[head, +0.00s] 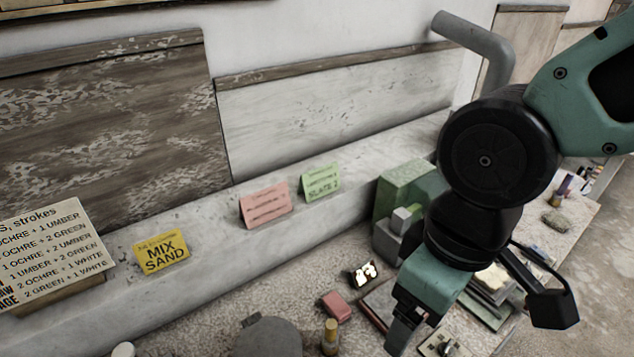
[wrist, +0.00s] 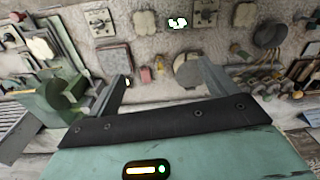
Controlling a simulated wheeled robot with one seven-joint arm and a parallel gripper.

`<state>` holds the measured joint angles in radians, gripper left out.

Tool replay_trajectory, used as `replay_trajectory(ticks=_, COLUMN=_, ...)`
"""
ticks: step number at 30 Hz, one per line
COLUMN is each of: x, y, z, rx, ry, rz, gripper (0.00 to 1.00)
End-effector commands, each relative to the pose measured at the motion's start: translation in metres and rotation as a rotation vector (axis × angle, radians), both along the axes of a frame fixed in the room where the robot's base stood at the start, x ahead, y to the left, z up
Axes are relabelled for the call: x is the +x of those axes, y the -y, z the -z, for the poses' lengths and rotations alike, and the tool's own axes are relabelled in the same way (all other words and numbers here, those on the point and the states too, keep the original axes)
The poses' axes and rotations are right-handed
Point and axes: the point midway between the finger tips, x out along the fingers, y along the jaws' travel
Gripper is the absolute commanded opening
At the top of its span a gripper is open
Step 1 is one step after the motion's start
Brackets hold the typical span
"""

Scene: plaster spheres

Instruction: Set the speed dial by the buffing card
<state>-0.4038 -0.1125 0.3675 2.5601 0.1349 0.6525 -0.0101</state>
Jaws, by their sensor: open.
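A green card (head: 322,182) stands on the ledge; its lower line appears to read "SLATE 2" and its small top line is unreadable. A pink card (head: 265,205) stands left of it, its text too small to read. A green machine (head: 400,185) with grey parts stands on the bench, partly behind my arm; it also shows at the left in the wrist view (wrist: 40,115), with a round dark green part. I cannot make out a speed dial.
A pink block (head: 336,306), a grey round thing (head: 268,338) and several small items crowd the bench. A grey pipe (head: 475,42) rises behind my arm.

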Motion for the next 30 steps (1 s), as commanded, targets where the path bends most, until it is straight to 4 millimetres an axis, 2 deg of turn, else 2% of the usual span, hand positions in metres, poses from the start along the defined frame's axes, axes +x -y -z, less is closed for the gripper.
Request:
replay_trajectory(ticks=5, x=0.000, y=0.000, z=0.000, rx=0.000, ry=0.000, rz=0.000, gripper=0.85)
replay_trajectory(ticks=8, x=0.000, y=0.000, z=0.000, rx=0.000, ry=0.000, rz=0.000, gripper=0.63)
replay_trajectory(ticks=9, x=0.000, y=0.000, z=0.000, rx=0.000, ry=0.000, rz=0.000, gripper=0.58)
replay_trajectory(ticks=15, x=0.001, y=0.000, z=0.001, rx=0.000, ry=0.000, rz=0.003, gripper=0.58)
replay_trajectory(ticks=18, x=0.015, y=0.000, z=0.007, rx=0.008, ry=-0.010, rz=0.083, gripper=0.58)
replay_trajectory(ticks=20, x=0.036, y=0.002, z=0.015, rx=0.016, ry=-0.021, rz=0.203, gripper=0.58)
replay_trajectory(ticks=23, x=0.095, y=0.020, z=0.034, rx=0.037, ry=-0.052, rz=0.536, gripper=0.58)
replay_trajectory(ticks=24, x=0.125, y=0.035, z=0.043, rx=0.045, ry=-0.066, rz=0.702, gripper=0.58)
replay_trajectory(ticks=26, x=0.169, y=0.067, z=0.057, rx=0.054, ry=-0.087, rz=0.972, gripper=0.58)
replay_trajectory(ticks=27, x=0.196, y=0.094, z=0.067, rx=0.056, ry=-0.099, rz=1.151, gripper=0.58)
replay_trajectory(ticks=29, x=0.231, y=0.141, z=0.081, rx=0.058, ry=-0.115, rz=1.418, gripper=0.58)
replay_trajectory(ticks=30, x=0.251, y=0.177, z=0.092, rx=0.056, ry=-0.122, rz=1.596, gripper=0.58)
